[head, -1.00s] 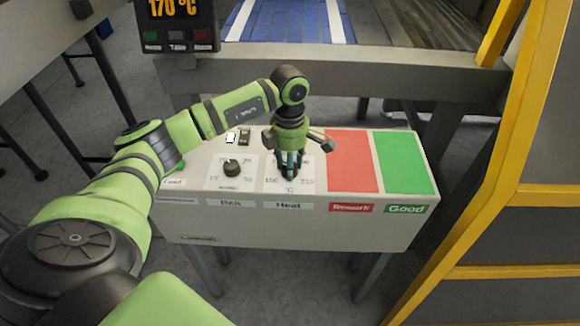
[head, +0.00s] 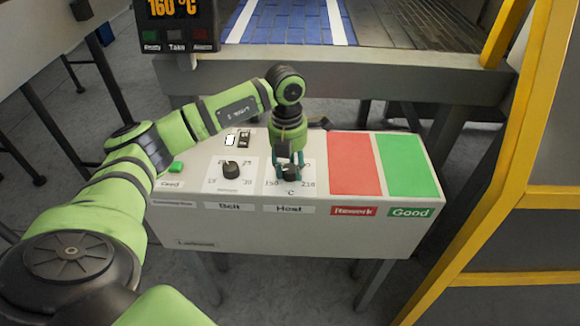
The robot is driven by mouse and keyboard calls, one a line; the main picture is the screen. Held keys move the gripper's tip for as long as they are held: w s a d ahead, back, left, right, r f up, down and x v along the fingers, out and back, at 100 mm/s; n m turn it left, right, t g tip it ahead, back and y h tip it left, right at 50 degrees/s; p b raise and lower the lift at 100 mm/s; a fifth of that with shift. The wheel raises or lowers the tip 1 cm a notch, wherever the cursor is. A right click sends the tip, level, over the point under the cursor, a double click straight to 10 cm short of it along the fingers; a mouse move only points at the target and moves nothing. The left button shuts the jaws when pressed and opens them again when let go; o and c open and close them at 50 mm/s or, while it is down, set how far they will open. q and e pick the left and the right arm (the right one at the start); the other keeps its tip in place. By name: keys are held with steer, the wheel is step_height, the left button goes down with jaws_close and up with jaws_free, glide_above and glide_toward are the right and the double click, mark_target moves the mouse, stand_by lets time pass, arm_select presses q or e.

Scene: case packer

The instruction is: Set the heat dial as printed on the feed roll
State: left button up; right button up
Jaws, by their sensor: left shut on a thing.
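The heat dial (head: 292,174) is a dark knob on a white scale plate above the "Heat" label, with 150 and 210 °C at its lower ends. My left gripper (head: 290,168) points down over it and is shut on it, hiding most of the knob and the upper scale. The display (head: 177,10) at the top left reads 160 °C in orange. The feed roll and its print cannot be made out. My right gripper is not in view.
The belt dial (head: 231,169) stands left of the heat dial, with a green button (head: 175,168) farther left. A red Rework pad (head: 354,163) and a green Good pad (head: 408,164) lie to the right. A yellow frame (head: 485,170) borders the right side.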

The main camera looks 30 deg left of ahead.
mark_target(287, 167)
arm_select(q)
steer(key=shift+s+f+n, duration=0.1)
steer(key=shift+n, duration=0.5)
steer(key=o, duration=1.1)
steer(key=shift+o, duration=0.2)
steer(key=shift+r, duration=0.45)
step_height(287, 167, up, 11)
steer(key=shift+a, duration=0.3)
